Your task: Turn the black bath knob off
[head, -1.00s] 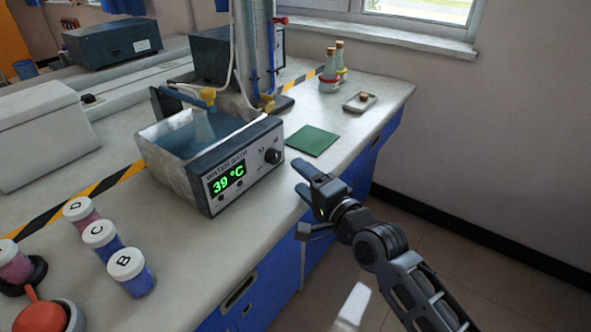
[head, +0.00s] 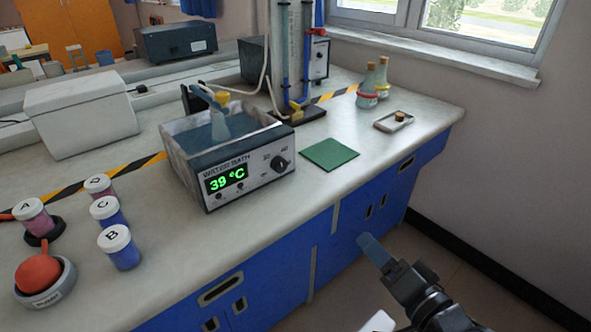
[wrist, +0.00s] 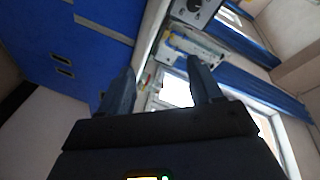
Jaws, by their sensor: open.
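The water bath (head: 235,160) stands on the bench with a lit green display reading 39 °C. Its round black knob (head: 280,163) is on the front panel, right of the display. A flask (head: 220,126) sits in the bath, held by a clamp with a yellow part. My gripper (head: 372,250) is in front of the bench, below the worktop and to the right of the bath, well apart from the knob. In the wrist view my gripper (wrist: 163,82) has its two fingers spread with nothing between them.
A green mat (head: 329,154) lies right of the bath. Lidded jars, including jar B (head: 119,247), and a red-bulbed item (head: 41,275) stand at the left. Two bottles (head: 371,82) and a small tray (head: 394,121) are at the back right. Blue cabinets (head: 265,272) front the bench.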

